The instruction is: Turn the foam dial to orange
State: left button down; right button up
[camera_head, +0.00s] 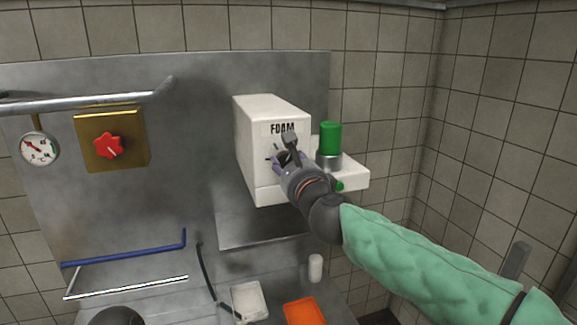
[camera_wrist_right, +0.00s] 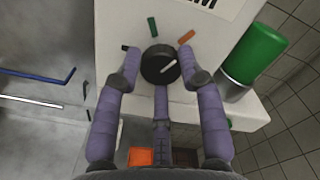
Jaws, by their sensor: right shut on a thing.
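The white box labelled FOAM (camera_head: 271,128) is fixed to the steel back panel. In the right wrist view its front carries a round black foam dial (camera_wrist_right: 160,66) with a short white line on its face. Around the dial are a green mark (camera_wrist_right: 152,27) above, an orange mark (camera_wrist_right: 186,37) at upper right and a black mark (camera_wrist_right: 128,48) at upper left. I cannot tell clearly which mark the dial points to. My right gripper (camera_head: 287,160) is shut on the dial, its purple fingers around it; in the head view it hides the dial.
A green-topped cylinder (camera_head: 330,138) stands close on the right of the box. A red knob (camera_head: 108,146) on a brass plate and a gauge (camera_head: 38,149) are at left. Blue and white bars, a white tray (camera_head: 249,301) and an orange container (camera_head: 304,312) are below.

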jog(key=shift+a+r, duration=0.1)
jog(key=shift+r, duration=0.05)
jog(key=o, duration=0.9)
jog(key=shift+o, duration=1.1)
jog(key=shift+a, duration=0.15)
jog(key=shift+d, duration=0.2)
jog(key=v, duration=1.2)
jog(key=shift+a, duration=0.1)
